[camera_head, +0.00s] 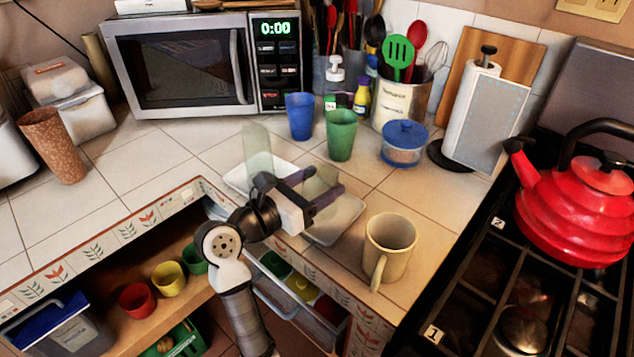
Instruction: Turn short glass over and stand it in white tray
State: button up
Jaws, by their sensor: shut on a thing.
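My gripper (328,181) is over the middle of the counter, its two dark fingers pointing right. It is shut on the short glass (319,184), a pale see-through glass between the fingers. I cannot clearly tell which way its mouth faces. The white tray (345,222) shows below and around my gripper, with a white part also to the left. My gripper hides its middle, so I cannot tell whether this is one tray or two. Whether the short glass touches the tray is unclear.
A tall see-through glass (257,150) stands just behind my gripper. A blue cup (299,117), green cup (341,134) and blue-lidded jar (404,144) stand behind. A beige mug (389,246) is near the front right. A red kettle (575,210) is on the stove. The left counter has free room.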

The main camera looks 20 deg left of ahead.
jog(key=shift+f+b, duration=0.65)
jog(key=o, duration=1.3)
